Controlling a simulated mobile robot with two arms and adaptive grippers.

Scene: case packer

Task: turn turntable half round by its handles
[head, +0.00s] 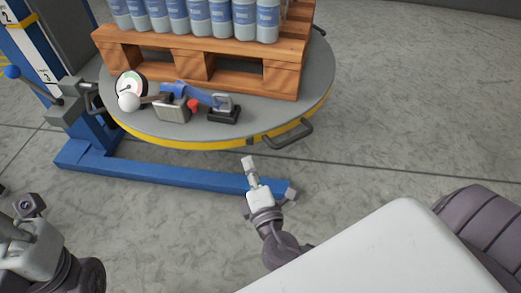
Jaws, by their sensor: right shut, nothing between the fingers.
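The turntable (265,122) is a round grey disc with a yellow rim, on a blue base. A dark handle (289,136) sticks out from its near right rim. Another handle (93,100) is at its left rim, and part of a third (319,31) shows at the far right. My right gripper (249,163) is shut and empty, below and left of the near handle in the picture, apparently not touching it. My left arm shows at the lower left, with part of its gripper (29,206) at the end; its fingers cannot be made out.
A wooden pallet (205,62) carrying several blue-labelled bottles (220,18) stands on the turntable. A blue post with a lever (35,85) stands left. The floor to the right (420,110) is clear.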

